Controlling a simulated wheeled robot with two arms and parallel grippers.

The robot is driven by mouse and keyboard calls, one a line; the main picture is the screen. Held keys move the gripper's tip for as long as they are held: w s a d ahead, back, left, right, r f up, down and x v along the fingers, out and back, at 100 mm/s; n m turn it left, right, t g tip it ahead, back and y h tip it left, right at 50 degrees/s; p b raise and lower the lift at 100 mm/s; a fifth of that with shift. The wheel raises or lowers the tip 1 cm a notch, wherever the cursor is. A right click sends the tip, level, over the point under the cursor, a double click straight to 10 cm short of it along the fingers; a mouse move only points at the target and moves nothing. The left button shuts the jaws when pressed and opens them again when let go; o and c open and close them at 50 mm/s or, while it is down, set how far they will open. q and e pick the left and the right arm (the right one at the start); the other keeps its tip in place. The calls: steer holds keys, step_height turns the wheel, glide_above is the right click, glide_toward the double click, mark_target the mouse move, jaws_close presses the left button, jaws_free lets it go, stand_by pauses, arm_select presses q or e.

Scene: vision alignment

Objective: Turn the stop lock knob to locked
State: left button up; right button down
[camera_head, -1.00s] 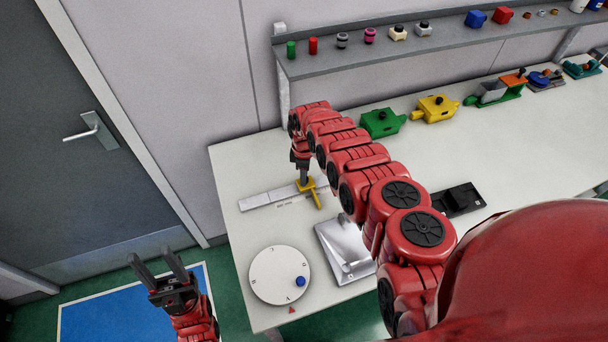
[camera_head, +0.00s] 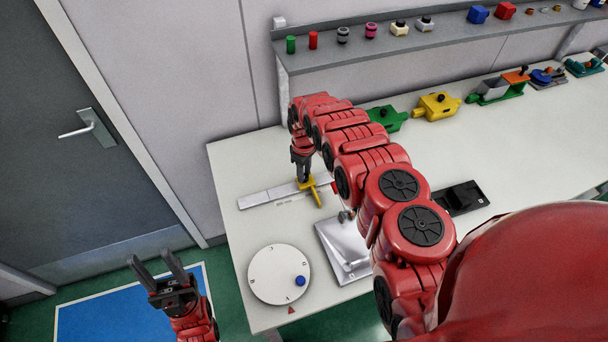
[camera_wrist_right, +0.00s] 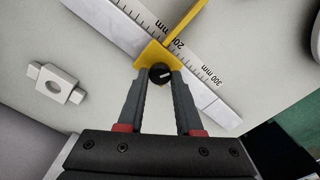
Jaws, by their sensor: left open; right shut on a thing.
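The yellow stop (camera_head: 317,196) sits across the grey ruler (camera_head: 262,198) on the table; it also shows in the right wrist view (camera_wrist_right: 185,28). The stop lock knob (camera_wrist_right: 160,73), small, round and black with a white mark pointing right, stands on the stop. My right gripper (camera_head: 303,182) reaches down over the stop and is shut on the knob, its fingertips (camera_wrist_right: 159,80) on either side of it. In the head view the gripper hides the knob. My left gripper (camera_head: 157,272) is open and empty, left of the table.
A white dial (camera_head: 272,270) with a blue knob lies at the front left of the table. A silver metal plate (camera_head: 338,248) is beside it. Coloured blocks (camera_head: 436,106) stand along the back under a shelf (camera_head: 390,45). A white block (camera_wrist_right: 60,83) lies beside the ruler.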

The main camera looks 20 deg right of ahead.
steer(key=shift+f+m+b, duration=0.25)
steer(key=shift+m+b, duration=0.1)
steer(key=shift+m, duration=0.15)
steer(key=m+b, duration=0.7)
steer(key=b, duration=0.1)
steer(key=m+b, duration=0.2)
steer(key=shift+r+m, duration=0.1)
steer(key=shift+m, duration=0.2)
steer(key=shift+r+m+b, duration=0.1)
steer(key=shift+m+b, duration=0.3)
steer(key=shift+m, duration=0.6)
steer(key=c, duration=0.6)
jaws_free()
steer(key=shift+r, duration=0.1)
